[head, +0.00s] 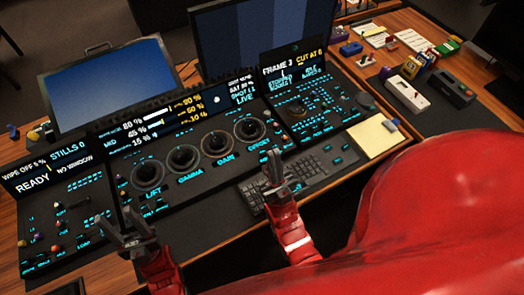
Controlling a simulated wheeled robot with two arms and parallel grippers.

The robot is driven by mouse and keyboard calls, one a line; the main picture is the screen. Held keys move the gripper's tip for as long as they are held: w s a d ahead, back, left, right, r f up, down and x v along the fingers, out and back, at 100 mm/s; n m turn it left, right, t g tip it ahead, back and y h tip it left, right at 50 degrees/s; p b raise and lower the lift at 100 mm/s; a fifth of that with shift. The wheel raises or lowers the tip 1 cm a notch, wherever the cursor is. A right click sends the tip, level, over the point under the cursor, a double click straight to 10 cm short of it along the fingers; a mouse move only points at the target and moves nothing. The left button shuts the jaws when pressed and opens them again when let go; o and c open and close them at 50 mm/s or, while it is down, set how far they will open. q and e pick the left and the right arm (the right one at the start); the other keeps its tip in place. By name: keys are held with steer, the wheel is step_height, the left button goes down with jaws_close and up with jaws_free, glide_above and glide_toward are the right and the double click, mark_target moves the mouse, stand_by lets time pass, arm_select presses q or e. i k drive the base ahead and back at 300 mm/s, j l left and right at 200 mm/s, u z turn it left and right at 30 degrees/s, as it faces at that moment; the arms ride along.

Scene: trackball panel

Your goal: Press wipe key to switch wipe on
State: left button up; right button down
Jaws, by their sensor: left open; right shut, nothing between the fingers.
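The left panel (60,225) lies at the left of the desk, with small lit key labels, knobs and a joystick-like stick. Its screen (48,170) reads "WIPE OFF 5 %", "STILLS 0" and "READY". I cannot tell which key is the wipe key; the labels are too small. My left gripper (116,219) is open and empty, above the right edge of the left panel, and hides part of it. My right gripper (270,160) is shut and empty, above the keyboard and below the trackball rings of the middle panel.
The middle panel has several ringed trackballs (183,158). A black keyboard (252,196) lies in front of it, with a yellow notepad (375,138) to the right. Monitors (108,83) stand behind. My red arm fills the lower right.

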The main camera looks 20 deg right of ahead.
mark_target(263, 152)
steer(key=i+j, duration=0.1)
steer(key=j, duration=0.3)
steer(key=i+j, duration=0.1)
steer(key=j, duration=0.35)
steer(key=z, duration=1.1)
